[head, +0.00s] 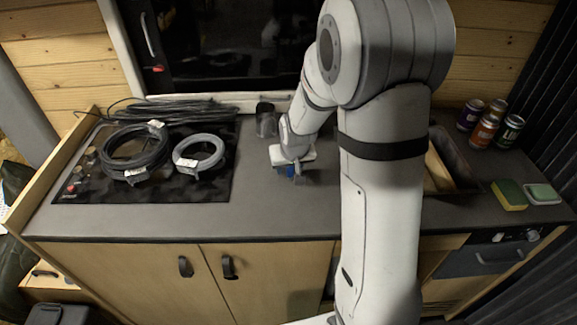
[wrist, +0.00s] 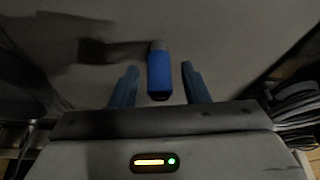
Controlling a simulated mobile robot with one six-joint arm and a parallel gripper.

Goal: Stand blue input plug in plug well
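In the wrist view the blue input plug (wrist: 160,78), with a grey end, is between the two blue fingers of my gripper (wrist: 160,68). A gap shows on each side of the plug, so the fingers are open and not touching it. In the head view my gripper (head: 288,170) is low over the grey counter, left of my arm. The blue there cannot be told apart as fingers or plug. A dark cup-like holder (head: 266,122) stands behind the gripper; I cannot tell whether it is the plug well.
Coiled black cable (head: 135,153) and grey cable (head: 199,153) lie on the dark hob at left. A sink (head: 455,165), several cans (head: 490,122) and a sponge (head: 509,195) are at right. The counter (head: 265,210) in front of the gripper is clear.

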